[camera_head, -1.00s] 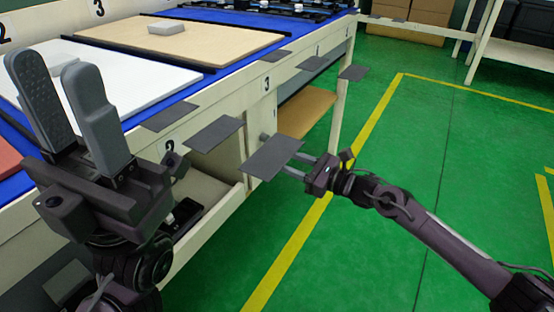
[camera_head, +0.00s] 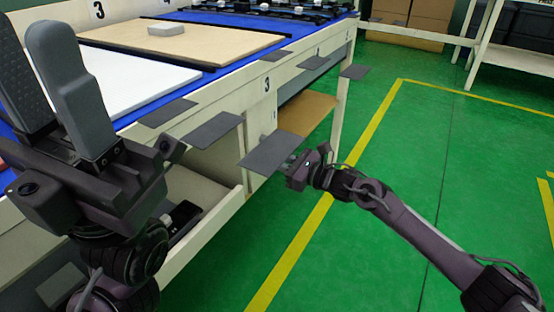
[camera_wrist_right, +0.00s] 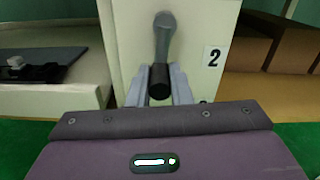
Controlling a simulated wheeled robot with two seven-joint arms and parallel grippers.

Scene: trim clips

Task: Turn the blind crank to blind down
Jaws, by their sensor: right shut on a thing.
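In the right wrist view a dark grey crank (camera_wrist_right: 164,40) is fixed to a white upright panel, left of a "2" label. Its black handle (camera_wrist_right: 159,84) points toward the camera. My right gripper (camera_wrist_right: 160,88) is shut on this handle, one finger on each side. In the head view my right gripper (camera_head: 291,163) is beside the bench's front, and a dark grey plate hides the crank. My left gripper (camera_head: 45,80) is raised over the bench's left end, its grey fingers apart and empty. I cannot make out a blind.
Several dark grey flat plates (camera_head: 212,130) stick out along the bench front near my right gripper. The blue bench top (camera_head: 150,107) carries a white board (camera_head: 130,85) and a tan board (camera_head: 195,42). The green floor (camera_head: 420,150) at right is clear.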

